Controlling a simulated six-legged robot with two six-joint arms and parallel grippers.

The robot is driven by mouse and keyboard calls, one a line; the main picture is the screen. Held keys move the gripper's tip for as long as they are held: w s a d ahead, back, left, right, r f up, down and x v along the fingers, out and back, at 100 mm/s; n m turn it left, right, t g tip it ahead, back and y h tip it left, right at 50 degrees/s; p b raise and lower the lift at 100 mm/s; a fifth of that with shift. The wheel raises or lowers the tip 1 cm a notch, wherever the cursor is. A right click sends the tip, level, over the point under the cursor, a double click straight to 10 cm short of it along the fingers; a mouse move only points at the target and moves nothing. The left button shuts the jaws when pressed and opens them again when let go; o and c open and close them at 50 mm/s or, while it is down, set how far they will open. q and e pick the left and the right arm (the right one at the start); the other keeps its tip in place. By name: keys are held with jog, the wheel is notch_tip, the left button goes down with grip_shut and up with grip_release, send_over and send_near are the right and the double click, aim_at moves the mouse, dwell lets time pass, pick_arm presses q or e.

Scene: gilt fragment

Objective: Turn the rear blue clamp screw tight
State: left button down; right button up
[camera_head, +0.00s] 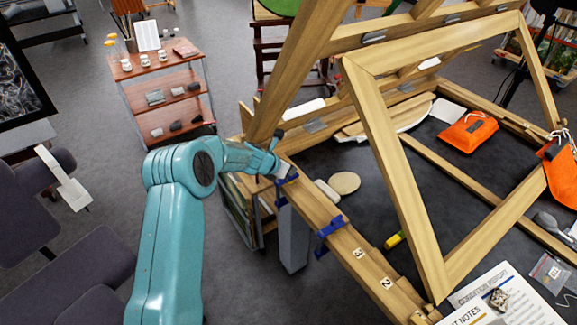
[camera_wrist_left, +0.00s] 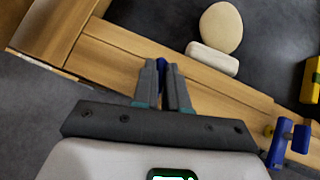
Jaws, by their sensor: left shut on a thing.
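Two blue clamps sit on the left wooden rail of the frame (camera_head: 350,252). The rear blue clamp (camera_head: 281,202) is at my left gripper (camera_head: 281,169), which reaches it from above and the left. In the left wrist view the two dark fingers of the left gripper (camera_wrist_left: 163,84) are close together, with a bit of the rear clamp's blue screw (camera_wrist_left: 161,65) between them. The fingers hide most of that clamp. The front blue clamp (camera_head: 328,234) stands nearer on the same rail, apart from the gripper; it also shows in the left wrist view (camera_wrist_left: 286,142). My right gripper is out of view.
A round beige pad (camera_head: 345,183) and a pale block (camera_head: 326,191) lie on the dark surface beside the rail. A yellow-handled tool (camera_head: 395,239), orange pouch (camera_head: 467,132) and papers (camera_head: 485,300) lie further right. A tall wooden triangular frame (camera_head: 395,175) rises right of the gripper.

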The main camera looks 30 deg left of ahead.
pick_arm(q)
jog(key=shift+f+m+h, duration=0.1)
jog(key=shift+m+h, duration=0.6)
jog(key=shift+m, duration=0.2)
jog(key=c, duration=1.2)
grip_release()
jog(key=shift+a, duration=0.1)
jog(key=b+v, duration=0.2)
jog(key=v, duration=1.4)
jog(key=shift+w+a+r+b, duration=0.1)
jog(key=shift+a+r+b, duration=0.05)
jog(key=shift+r+b, duration=0.2)
